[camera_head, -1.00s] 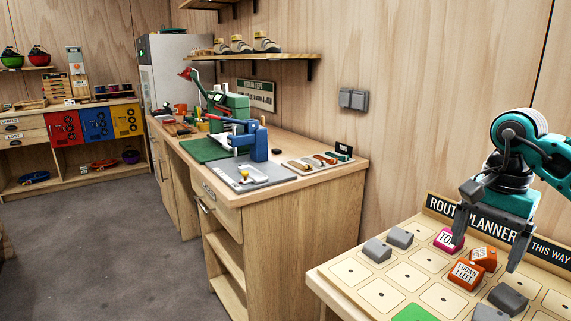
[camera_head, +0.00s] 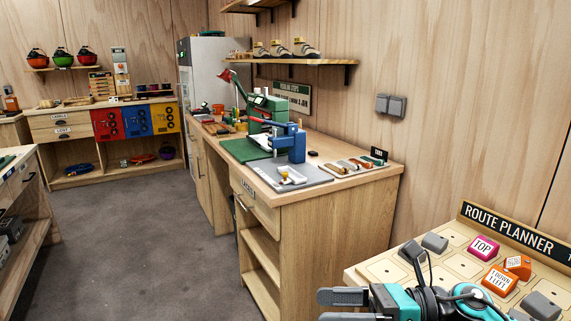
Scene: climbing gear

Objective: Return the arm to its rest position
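My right gripper (camera_head: 333,308) is low at the right of the head view, with its fingers pointing left and a gap between them. It is open and holds nothing. Its teal and black wrist (camera_head: 425,300) is in front of the route planner board (camera_head: 385,271) and hides part of it. The lower finger is cut off by the picture's bottom edge. My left gripper is not in view.
On the board are a pink TOP tile (camera_head: 483,247), orange tiles (camera_head: 500,281) and grey blocks (camera_head: 434,242). The wooden workbench (camera_head: 345,205) with a blue press (camera_head: 290,143) stands beyond. The grey floor (camera_head: 130,245) at left centre is clear.

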